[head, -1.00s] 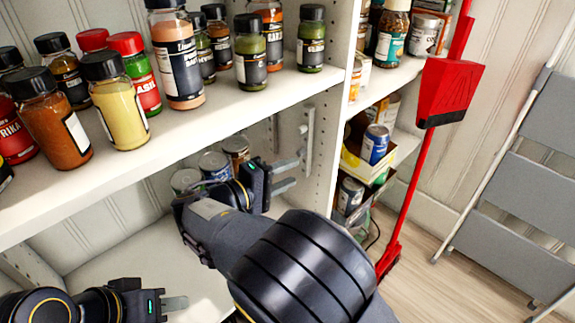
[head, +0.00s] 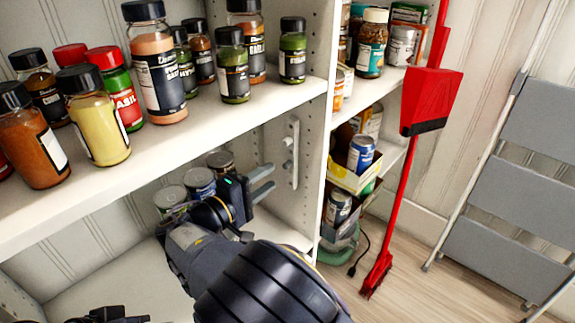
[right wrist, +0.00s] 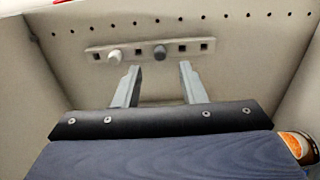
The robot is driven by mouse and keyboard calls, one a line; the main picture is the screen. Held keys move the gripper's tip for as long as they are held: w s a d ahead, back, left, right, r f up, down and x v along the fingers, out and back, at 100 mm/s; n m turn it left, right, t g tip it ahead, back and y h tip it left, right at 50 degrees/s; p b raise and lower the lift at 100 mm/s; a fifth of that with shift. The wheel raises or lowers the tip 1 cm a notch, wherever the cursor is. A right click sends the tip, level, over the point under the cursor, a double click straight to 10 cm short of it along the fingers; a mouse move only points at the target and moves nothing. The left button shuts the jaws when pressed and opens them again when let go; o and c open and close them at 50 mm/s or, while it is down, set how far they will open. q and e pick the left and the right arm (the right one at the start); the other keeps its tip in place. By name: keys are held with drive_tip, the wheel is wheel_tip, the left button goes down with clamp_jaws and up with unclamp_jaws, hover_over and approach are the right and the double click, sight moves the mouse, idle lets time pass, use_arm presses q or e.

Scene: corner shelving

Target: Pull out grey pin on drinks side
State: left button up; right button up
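A pale mounting plate (head: 293,152) is fixed to the inner face of the upright divider wall, below the spice shelf. In the right wrist view the plate (right wrist: 186,48) has a row of square holes and two pins: a darker grey pin (right wrist: 160,52) near the middle and a paler pin (right wrist: 114,56) to its left. My right gripper (head: 268,180) is open and empty, with its fingers pointing at the plate. In the wrist view its fingertips (right wrist: 158,68) straddle the darker pin and appear apart from it. My left gripper (head: 122,319) is cut off at the bottom edge.
Several cans (head: 200,182) stand in the compartment behind my right gripper. Spice jars crowd the shelf (head: 205,130) above. Right of the divider, a box holds a blue can (head: 361,152). A red dustpan (head: 430,100) and a folded step ladder (head: 530,170) stand further right.

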sight(284, 167)
drive_tip(key=shift+x, duration=2.55)
clamp_jaws()
drive_tip(key=shift+a, duration=0.1)
drive_tip(key=shift+v, duration=2.95)
